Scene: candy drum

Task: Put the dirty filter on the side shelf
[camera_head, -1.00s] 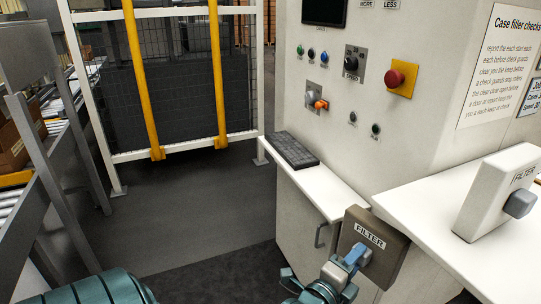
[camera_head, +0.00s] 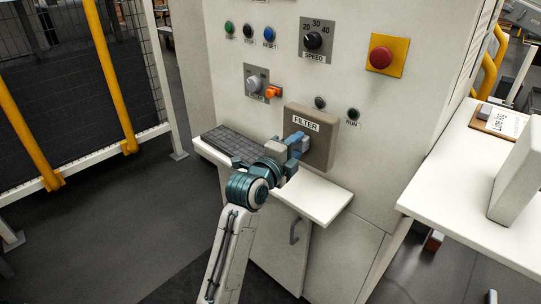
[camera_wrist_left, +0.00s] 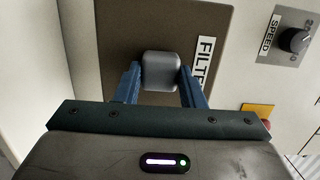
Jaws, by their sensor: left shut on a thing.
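The dirty filter (camera_head: 318,152) is a brownish-grey box with a FILTER label and a grey knob. My left gripper (camera_head: 297,143) is shut on its knob. In the left wrist view the filter (camera_wrist_left: 120,40) fills the upper middle, with the gripper's fingers (camera_wrist_left: 160,75) on both sides of the knob. The filter is upright, above the white side shelf (camera_head: 325,203) on the machine's front. I cannot tell whether its lower edge touches the shelf. A clean white filter (camera_head: 519,180) stands on the white table at the right. My right gripper is not in view.
A dark keyboard (camera_head: 231,145) lies on the left part of the shelf. The shelf's right end is bare. Behind are the control panel's speed dial (camera_head: 314,40) and red stop button (camera_head: 381,57). The white table (camera_head: 450,205) is at the right.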

